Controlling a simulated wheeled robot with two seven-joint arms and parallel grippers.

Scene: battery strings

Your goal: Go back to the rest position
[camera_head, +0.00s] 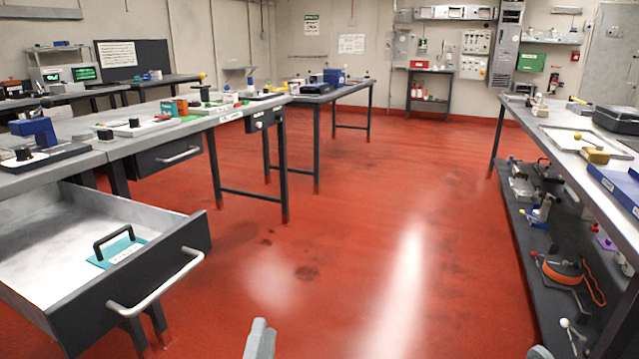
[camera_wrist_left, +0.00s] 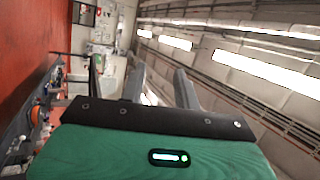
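My left gripper (camera_head: 260,340) shows at the bottom edge of the head view as a light grey finger piece over the red floor, clear of the benches and drawer. In the left wrist view its two grey fingers (camera_wrist_left: 160,85) stand apart beyond my green and black wrist housing. Nothing shows between them, so it is open and empty. A small grey tip at the bottom right of the head view may be part of my right gripper; too little shows to tell its state.
An open drawer (camera_head: 160,225) with a teal handled plate (camera_head: 118,252) juts out at the left. Workbenches with equipment line the left side. A right bench (camera_head: 530,118) has a loaded lower shelf (camera_head: 512,215). The red floor (camera_head: 370,220) between is clear.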

